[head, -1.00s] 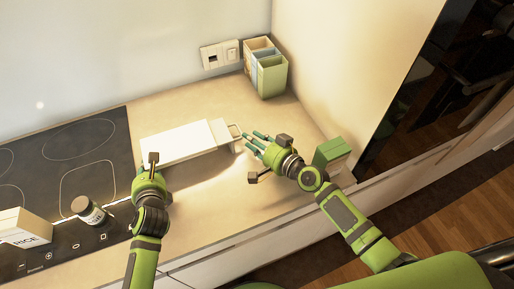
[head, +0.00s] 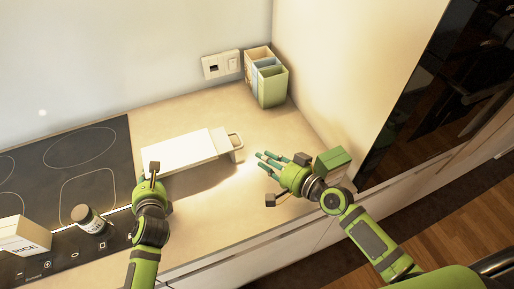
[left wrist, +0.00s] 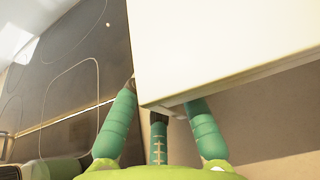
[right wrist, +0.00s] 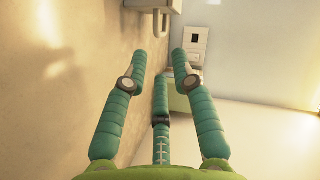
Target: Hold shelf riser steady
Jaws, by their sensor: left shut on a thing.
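The white shelf riser (head: 180,151) stands on the counter beside the cooktop, with a narrower white end section and a looped handle (head: 236,141) at its right. My left gripper (head: 149,174) is shut on the riser's near left corner. In the left wrist view its fingers (left wrist: 160,108) lie at the riser's edge (left wrist: 220,45), partly hidden under the white top. My right gripper (head: 273,161) is open and empty, right of the handle and apart from it. The right wrist view shows its spread fingers (right wrist: 160,75) and part of the handle (right wrist: 150,5) at the top.
A green box (head: 333,161) is by the right arm. A dark jar (head: 88,219) and a rice box (head: 22,236) stand on the cooktop (head: 100,150). The counter front of the riser is clear.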

